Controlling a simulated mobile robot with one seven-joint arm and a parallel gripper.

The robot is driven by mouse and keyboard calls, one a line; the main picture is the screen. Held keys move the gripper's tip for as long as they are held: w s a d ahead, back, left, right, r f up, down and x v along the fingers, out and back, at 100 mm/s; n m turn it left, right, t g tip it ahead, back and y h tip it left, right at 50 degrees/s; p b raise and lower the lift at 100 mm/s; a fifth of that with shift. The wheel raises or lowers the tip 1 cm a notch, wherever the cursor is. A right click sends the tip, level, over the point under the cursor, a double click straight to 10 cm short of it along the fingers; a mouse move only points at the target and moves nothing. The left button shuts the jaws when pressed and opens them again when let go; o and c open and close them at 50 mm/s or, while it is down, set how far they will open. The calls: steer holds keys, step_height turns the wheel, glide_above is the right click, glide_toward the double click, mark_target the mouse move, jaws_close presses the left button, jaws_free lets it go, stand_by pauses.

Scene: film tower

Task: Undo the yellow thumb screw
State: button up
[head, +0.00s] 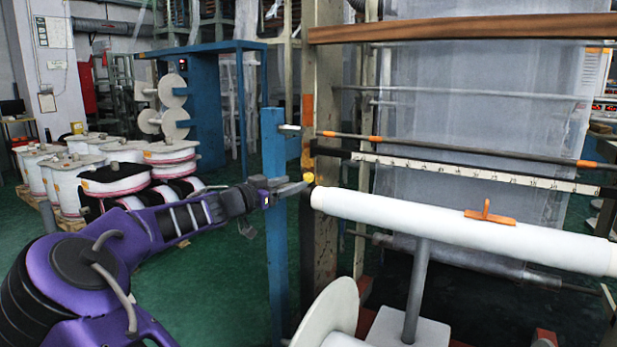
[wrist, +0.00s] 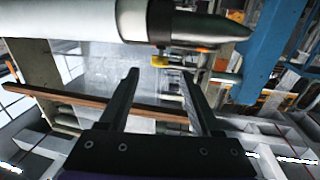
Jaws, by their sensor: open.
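The small yellow thumb screw (head: 309,177) is at the left end of the white roll (head: 450,228), in front of the orange-marked post. In the wrist view the thumb screw (wrist: 160,60) shows in the gap between my fingers, just past their tips. My gripper (head: 292,188) is left of the screw in the head view, its fingers pointing towards it. In the wrist view my gripper (wrist: 160,73) is open, with nothing between its two dark fingers. I cannot tell whether a fingertip touches the screw.
A blue post (head: 275,220) stands close beside my gripper. An orange handle (head: 486,212) sits on the white roll. A dark rod with orange bands (head: 450,149) runs behind it. Several white spools (head: 75,180) stand at the left. Green floor is open between.

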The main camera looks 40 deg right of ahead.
mark_target(305, 178)
steer(key=x, duration=0.7)
steer(key=shift+d+p, duration=0.2)
steer(key=shift+p, duration=0.15)
steer(key=shift+c, duration=0.3)
jaws_close()
